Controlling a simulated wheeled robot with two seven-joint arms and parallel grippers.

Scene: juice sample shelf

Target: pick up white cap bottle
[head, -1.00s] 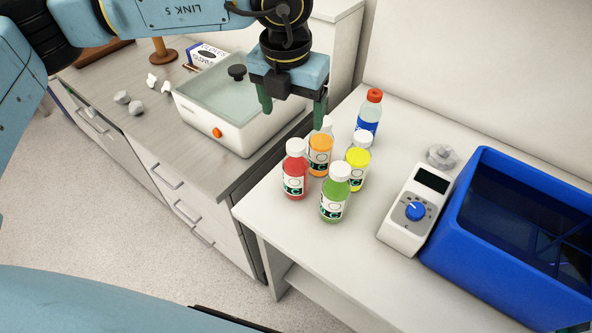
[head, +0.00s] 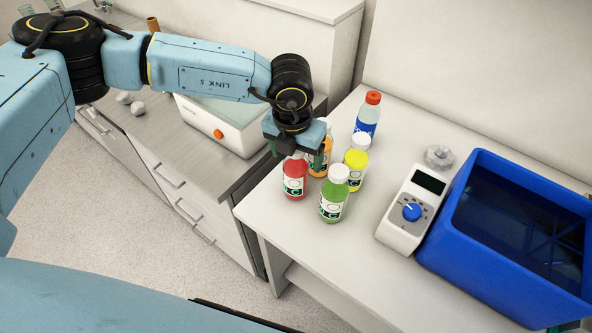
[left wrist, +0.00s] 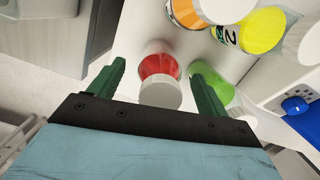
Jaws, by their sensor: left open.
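Several small juice bottles with white caps stand upright on the white table: a red one (head: 294,186), an orange one (head: 319,171), a yellow one (head: 355,172) and a green one (head: 333,202). My left gripper (head: 297,158) is open above the red bottle and hides its cap and part of the orange bottle in the head view. In the left wrist view, the red bottle (left wrist: 158,64) with its white cap (left wrist: 160,92) shows between the two green fingers. The green bottle (left wrist: 217,86) is beside the right finger. My right gripper is not in view.
A clear bottle with a red cap and blue label (head: 367,119) stands behind the juices. A white device with a blue knob (head: 410,207), a crumpled lump (head: 439,157) and a blue bin (head: 440,245) are on the right. A white water bath (head: 238,136) is at left.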

